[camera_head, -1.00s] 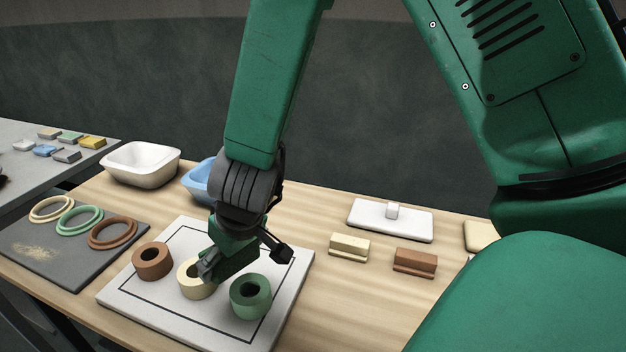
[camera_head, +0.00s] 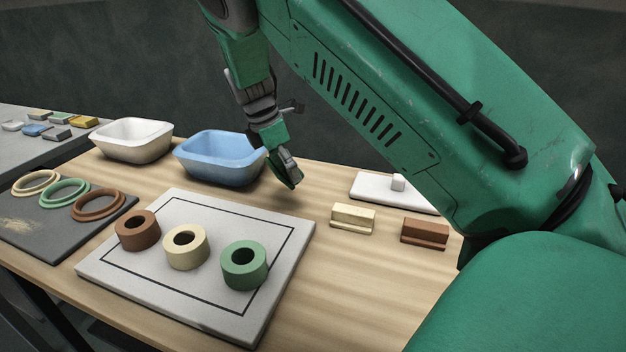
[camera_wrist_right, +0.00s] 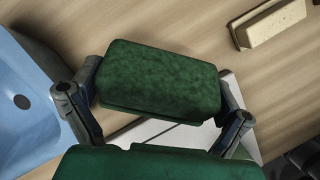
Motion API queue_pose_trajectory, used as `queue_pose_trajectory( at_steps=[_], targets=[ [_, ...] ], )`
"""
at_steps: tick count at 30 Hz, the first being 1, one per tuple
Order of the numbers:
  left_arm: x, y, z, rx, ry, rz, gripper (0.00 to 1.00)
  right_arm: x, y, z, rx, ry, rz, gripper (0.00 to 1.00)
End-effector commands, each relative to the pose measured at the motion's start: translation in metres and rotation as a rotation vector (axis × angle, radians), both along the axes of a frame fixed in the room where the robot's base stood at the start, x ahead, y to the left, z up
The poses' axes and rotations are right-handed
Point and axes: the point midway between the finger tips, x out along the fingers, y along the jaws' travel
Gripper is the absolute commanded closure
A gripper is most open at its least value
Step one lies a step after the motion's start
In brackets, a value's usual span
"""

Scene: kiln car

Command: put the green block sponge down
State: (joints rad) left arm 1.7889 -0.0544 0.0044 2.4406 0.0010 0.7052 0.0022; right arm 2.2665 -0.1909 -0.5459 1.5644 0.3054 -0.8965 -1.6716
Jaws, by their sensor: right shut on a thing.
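The green block sponge (camera_wrist_right: 160,80) sits between the two fingers of my right gripper (camera_wrist_right: 155,108) in the right wrist view, and the gripper is shut on it. In the head view my right gripper (camera_head: 285,165) is just right of the blue basin (camera_head: 220,165), over bare wood behind the white board. The sponge is small and dark there, partly hidden by the fingers. A shadow lies on the table below it; whether it touches the wood I cannot tell. My left gripper is not in view.
The white board (camera_head: 200,310) holds brown (camera_head: 138,236), cream (camera_head: 186,255) and green (camera_head: 244,272) thick rings. A cream block (camera_head: 352,220), a brown block (camera_head: 425,235) and a white lidded tray (camera_head: 385,192) stand right. A white basin (camera_head: 132,143) stands left. Wood between board and blocks is clear.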

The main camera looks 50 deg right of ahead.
Motion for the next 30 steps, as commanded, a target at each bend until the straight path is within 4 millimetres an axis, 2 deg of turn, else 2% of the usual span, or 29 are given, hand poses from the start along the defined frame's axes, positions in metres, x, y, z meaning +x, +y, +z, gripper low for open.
queue_pose_trajectory(
  at_steps=[1, 6, 15, 24, 30],
  targets=[
    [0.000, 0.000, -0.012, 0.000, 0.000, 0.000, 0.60, 0.004, -0.011, -0.004, -0.055, 0.017, 0.112, 0.56],
    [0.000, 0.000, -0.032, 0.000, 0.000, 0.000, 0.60, 0.013, -0.045, 0.003, -0.253, 0.034, 0.502, 0.56],
    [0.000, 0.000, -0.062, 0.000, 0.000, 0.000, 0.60, 0.024, -0.085, 0.012, -0.546, -0.064, 1.002, 0.56],
    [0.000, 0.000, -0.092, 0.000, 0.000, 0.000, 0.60, 0.028, -0.113, 0.019, -0.765, -0.236, 1.322, 0.56],
    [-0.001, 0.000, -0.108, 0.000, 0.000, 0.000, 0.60, 0.027, -0.123, 0.024, -0.856, -0.345, 1.442, 0.56]
  ],
)
